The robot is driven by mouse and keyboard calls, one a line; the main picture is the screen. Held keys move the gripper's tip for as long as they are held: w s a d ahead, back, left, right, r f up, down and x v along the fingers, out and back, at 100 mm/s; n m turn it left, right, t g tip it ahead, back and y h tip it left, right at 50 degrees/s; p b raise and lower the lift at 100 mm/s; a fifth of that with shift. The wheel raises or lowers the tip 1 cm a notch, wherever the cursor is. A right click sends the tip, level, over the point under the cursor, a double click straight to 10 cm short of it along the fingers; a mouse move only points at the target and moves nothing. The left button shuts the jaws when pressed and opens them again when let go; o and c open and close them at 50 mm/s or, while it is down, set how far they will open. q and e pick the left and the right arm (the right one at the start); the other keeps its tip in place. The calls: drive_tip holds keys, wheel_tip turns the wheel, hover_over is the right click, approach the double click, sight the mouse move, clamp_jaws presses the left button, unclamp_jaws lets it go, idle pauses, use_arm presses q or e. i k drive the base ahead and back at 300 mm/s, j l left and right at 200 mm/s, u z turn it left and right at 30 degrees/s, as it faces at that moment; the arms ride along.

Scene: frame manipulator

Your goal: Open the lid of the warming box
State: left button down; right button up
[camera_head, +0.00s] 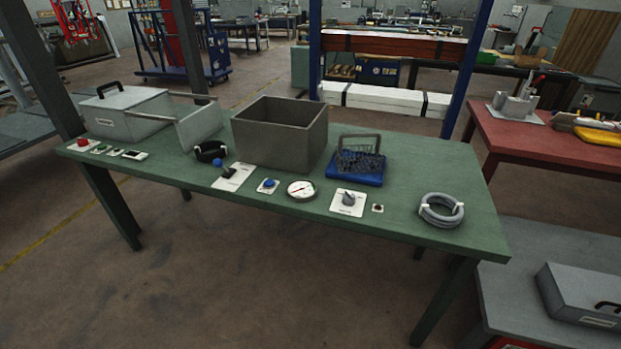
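I cannot tell which is the warming box. Neither of my grippers is in view.
The green table (455,180) also holds an open grey bin (279,136), a wire basket on a blue base (357,165), a coiled grey hose (441,210), a gauge (301,189), and several switches and knobs along the front edge. A red table (545,150) stands at the right. The floor in front is clear.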

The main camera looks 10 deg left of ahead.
sight(122, 98)
drive_tip(key=u, duration=1.6)
drive_tip(key=i+j+u, duration=0.5)
drive_tip(key=i+j, duration=0.15)
drive_tip(key=i, duration=0.4)
drive_tip(key=i+j+u, duration=0.25)
drive_tip(key=i, duration=0.5)
drive_tip(key=i+u, duration=0.2)
drive_tip(key=i, duration=0.55)
drive_tip(key=i+j+z, duration=0.15)
drive_tip(key=i+z, duration=0.25)
drive_tip(key=i+j+z, duration=1.25)
drive_tip(key=k+j, duration=0.05)
drive_tip(key=j, duration=0.05)
